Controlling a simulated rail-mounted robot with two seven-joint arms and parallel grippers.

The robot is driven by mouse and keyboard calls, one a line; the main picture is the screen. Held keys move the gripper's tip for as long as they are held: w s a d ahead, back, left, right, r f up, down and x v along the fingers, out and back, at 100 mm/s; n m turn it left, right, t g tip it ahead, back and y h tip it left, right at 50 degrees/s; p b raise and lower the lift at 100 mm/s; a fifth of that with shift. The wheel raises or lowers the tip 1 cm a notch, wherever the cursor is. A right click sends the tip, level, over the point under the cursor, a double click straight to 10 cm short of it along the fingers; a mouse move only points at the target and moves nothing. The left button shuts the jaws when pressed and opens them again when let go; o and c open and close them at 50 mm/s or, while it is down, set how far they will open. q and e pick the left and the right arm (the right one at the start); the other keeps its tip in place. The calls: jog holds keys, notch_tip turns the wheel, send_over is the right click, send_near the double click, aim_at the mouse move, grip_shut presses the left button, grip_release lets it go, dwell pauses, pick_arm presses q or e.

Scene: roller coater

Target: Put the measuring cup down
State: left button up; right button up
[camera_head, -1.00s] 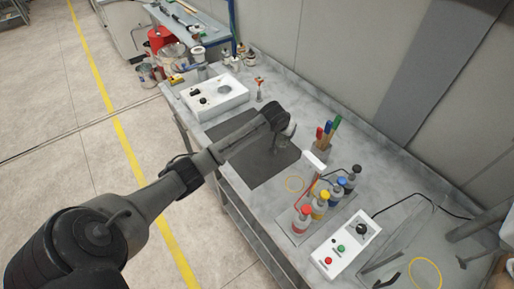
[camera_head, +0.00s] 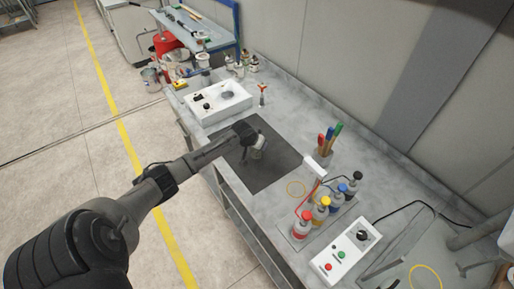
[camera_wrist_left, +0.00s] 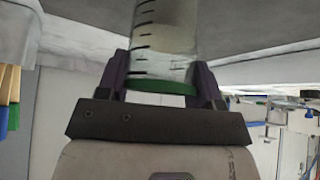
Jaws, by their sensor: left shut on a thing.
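The measuring cup (camera_wrist_left: 163,40) is clear, with dark graduation marks and a green band near one end. In the wrist view it is between the two fingers of my left gripper (camera_wrist_left: 163,72), which is shut on it. In the head view my left gripper (camera_head: 252,141) is over the dark mat (camera_head: 270,174) on the bench, and a small part of the cup shows by it. I cannot tell if the cup touches the mat. My right gripper is in neither view.
A white box with a round well (camera_head: 219,103) stands behind the mat. Bottles with coloured caps (camera_head: 322,208), a holder with coloured handles (camera_head: 324,155) and a control box (camera_head: 346,250) stand to the right.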

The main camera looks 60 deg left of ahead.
pick_arm(q)
jog(key=shift+f, duration=1.5)
jog(key=shift+f, duration=0.15)
jog(key=o, duration=1.1)
